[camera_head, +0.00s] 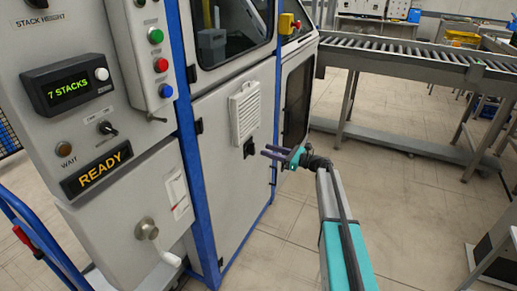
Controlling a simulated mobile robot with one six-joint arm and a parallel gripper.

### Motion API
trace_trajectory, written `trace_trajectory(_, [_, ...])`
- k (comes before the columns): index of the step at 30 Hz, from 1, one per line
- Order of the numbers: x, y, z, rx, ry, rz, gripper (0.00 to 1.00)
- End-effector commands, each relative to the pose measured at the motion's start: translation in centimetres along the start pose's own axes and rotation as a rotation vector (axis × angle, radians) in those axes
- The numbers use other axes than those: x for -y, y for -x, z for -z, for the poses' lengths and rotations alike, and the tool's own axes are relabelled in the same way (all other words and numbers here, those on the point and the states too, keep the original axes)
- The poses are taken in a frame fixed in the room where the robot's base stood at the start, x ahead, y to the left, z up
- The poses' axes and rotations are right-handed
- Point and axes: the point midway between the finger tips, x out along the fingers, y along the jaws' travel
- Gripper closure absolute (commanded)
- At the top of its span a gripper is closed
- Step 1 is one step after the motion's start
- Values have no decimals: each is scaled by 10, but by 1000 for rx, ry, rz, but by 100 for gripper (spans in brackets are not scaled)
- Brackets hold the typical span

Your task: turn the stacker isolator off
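A grey machine cabinet with a blue frame fills the left side. A round knob with a pale lever handle (146,229) sits low on its front panel; the lever points down and to the right. A yellow and red switch (287,23) is on the cabinet's upper right edge. I cannot read a label that tells which is the stacker isolator. My gripper (267,151) reaches in from the lower right, to the right of the lever handle and apart from it. Its two purple fingers point left, spread with a gap, and hold nothing.
The panel has a "7 STACKS" display (68,87), a "READY" sign (97,170), a toggle switch (107,128) and coloured buttons (161,65). A blue trolley frame (38,232) stands lower left. A roller conveyor (420,55) is at back right. Open floor lies between.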

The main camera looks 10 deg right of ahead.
Motion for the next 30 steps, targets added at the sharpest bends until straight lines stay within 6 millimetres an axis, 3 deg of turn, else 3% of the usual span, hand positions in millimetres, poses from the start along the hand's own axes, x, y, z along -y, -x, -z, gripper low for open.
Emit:
trace_trajectory(6, [1, -32, 0, 1, 0, -1, 66])
trace_trajectory(12, [1, -52, 0, 0, 0, 0, 66])
trace_trajectory(25, [0, -58, 0, 0, 0, 1, 66])
trace_trajectory(26, [0, -58, 0, 0, 0, 1, 68])
trace_trajectory(30, [0, -58, 0, 0, 0, 1, 92])
